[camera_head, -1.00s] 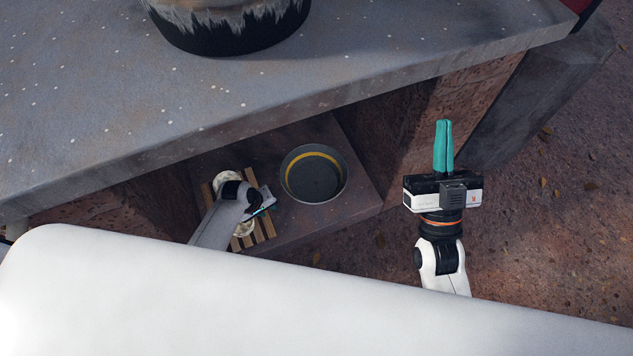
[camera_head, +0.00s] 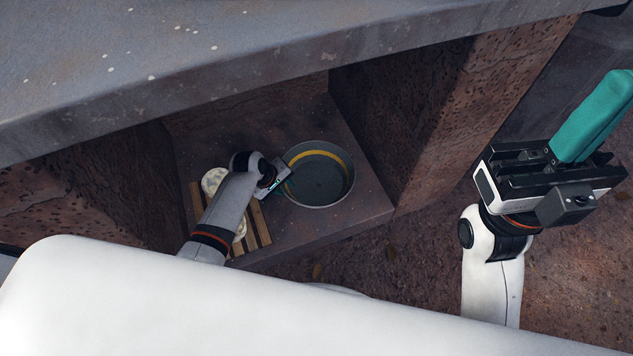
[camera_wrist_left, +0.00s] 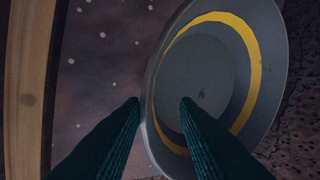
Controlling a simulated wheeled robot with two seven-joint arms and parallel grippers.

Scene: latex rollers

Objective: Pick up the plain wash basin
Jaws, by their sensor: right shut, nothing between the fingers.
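A round grey wash basin (camera_head: 322,190) with a yellow band inside stands upright on the shelf under the counter. It is the only basin in view, and it fills much of the left wrist view (camera_wrist_left: 196,80). My left gripper (camera_head: 287,187) is at the basin's left rim. In the left wrist view its teal fingers (camera_wrist_left: 160,103) are apart, one outside the rim and one over the inside, with nothing gripped. Whether they touch the basin I cannot tell. My right gripper (camera_head: 615,85) is shut and empty, away to the right outside the shelf.
A slatted wooden rack (camera_head: 264,228) with pale round items (camera_head: 212,180) lies left of the basin, partly under my left arm. The stone counter (camera_head: 200,60) overhangs the shelf (camera_head: 310,228). A stone side wall (camera_head: 440,120) stands right of the basin.

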